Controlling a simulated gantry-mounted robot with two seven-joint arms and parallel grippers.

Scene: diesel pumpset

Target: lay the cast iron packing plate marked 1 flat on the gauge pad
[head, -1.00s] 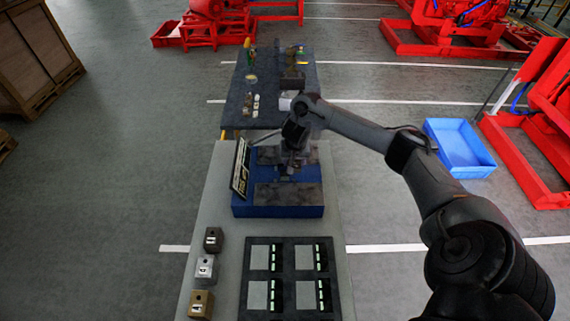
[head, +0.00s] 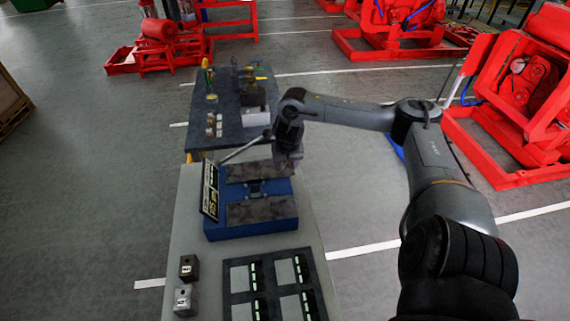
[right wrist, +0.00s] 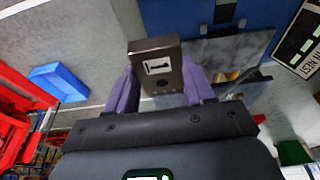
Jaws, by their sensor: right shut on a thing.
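My right gripper (right wrist: 161,78) is shut on the packing plate marked 1 (right wrist: 155,62), a dark brown-grey block with a white label, held between the two purple fingers in the right wrist view. In the head view the right gripper (head: 290,163) is near the right end of the far dark slab on the blue fixture (head: 268,228); the held plate cannot be made out there. The fixture bears a far dark slab (head: 255,171) and a near dark slab (head: 262,210). I cannot tell which surface is the gauge pad. My left gripper is not in view.
A display panel (head: 210,190) stands at the fixture's left. Two marked blocks, one darker (head: 188,267) and one grey (head: 184,300), stand near the bench's left edge. A dark tray (head: 270,270) with pale squares lies in front. A dark table (head: 230,138) with small items stands beyond.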

